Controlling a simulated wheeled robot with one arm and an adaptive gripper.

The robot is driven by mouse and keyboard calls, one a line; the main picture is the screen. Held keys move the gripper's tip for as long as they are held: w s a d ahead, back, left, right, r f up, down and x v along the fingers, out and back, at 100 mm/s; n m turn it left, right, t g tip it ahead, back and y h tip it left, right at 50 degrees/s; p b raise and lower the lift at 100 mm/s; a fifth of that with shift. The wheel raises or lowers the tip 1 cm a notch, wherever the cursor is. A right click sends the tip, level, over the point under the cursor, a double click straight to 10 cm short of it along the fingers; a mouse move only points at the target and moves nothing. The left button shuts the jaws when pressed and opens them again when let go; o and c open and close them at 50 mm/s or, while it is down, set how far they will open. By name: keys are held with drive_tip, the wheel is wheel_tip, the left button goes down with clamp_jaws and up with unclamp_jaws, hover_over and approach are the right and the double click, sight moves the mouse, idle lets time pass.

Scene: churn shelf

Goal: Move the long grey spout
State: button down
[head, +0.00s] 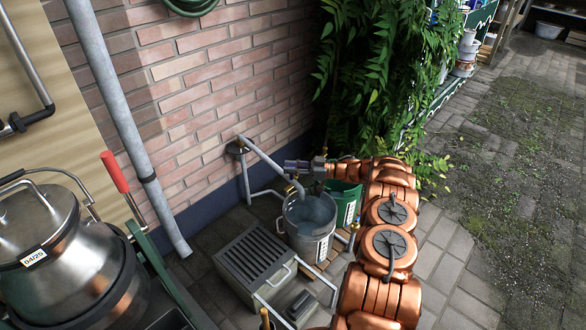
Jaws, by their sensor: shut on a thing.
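The long grey spout (263,158) runs from a bracket on the brick wall, sloping down to the right. Its outlet end bends down over a metal bucket (307,233) that holds water. My gripper (290,168) comes in from the right, near the outlet end of the spout, and is shut on it. The fingertips are small in the head view, and the exact contact is hard to make out.
A green bucket (345,199) stands right of the metal one, partly behind my arm. A grated grey box (254,262) sits front left. A steel churn (55,240) and a red-handled lever (115,171) are at left. Leafy vines (375,70) hang behind; paving at right is clear.

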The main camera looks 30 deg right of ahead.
drive_tip(key=shift+d, duration=0.3)
idle(0.4)
drive_tip(key=c, duration=0.9)
unclamp_jaws()
drive_tip(key=v, duration=1.2)
